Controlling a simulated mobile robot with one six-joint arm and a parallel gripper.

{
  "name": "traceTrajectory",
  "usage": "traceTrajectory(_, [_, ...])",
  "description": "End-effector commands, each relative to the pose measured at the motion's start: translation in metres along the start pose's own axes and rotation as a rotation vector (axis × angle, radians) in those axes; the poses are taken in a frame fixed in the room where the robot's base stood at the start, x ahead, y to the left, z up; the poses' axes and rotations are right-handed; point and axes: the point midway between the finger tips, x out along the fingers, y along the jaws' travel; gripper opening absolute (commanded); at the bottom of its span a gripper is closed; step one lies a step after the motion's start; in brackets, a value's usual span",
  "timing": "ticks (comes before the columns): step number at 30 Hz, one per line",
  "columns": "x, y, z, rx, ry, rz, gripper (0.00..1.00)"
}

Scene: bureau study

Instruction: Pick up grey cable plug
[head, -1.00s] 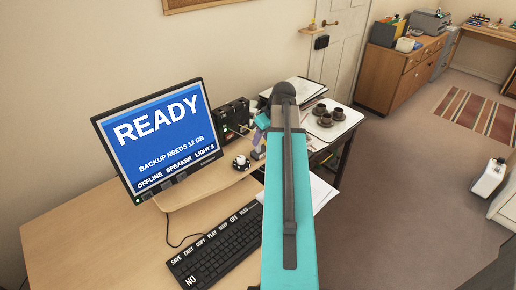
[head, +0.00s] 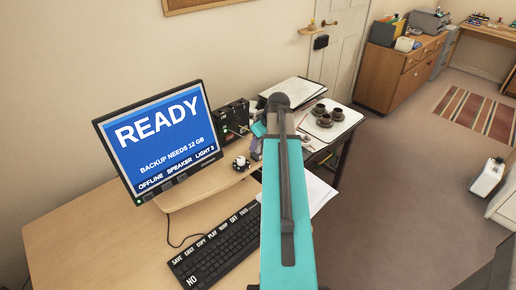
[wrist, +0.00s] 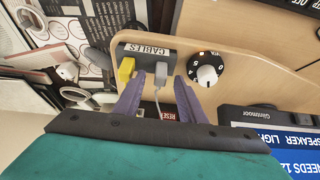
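In the head view my gripper (head: 257,136) is mostly hidden behind my arm, and the plug cannot be made out.
A round dial with a white knob (wrist: 207,75) stands close to the right of the block. The monitor (head: 155,140) and keyboard (head: 215,255) are on the desk to the left. A tray with dark cups (head: 345,118) is beyond my arm.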

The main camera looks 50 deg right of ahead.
Motion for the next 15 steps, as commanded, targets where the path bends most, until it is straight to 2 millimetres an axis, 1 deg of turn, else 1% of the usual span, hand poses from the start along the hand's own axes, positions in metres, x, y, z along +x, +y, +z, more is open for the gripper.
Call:
traceTrajectory(3, [0.01,0.0,0.0,-0.001,-0.001,-0.001,0.37])
traceTrajectory(6, [0.015,-0.001,0.0,-0.001,-0.001,-0.001,0.37])
traceTrajectory(15, [0.018,-0.001,0.0,-0.001,0.0,0.0,0.37])
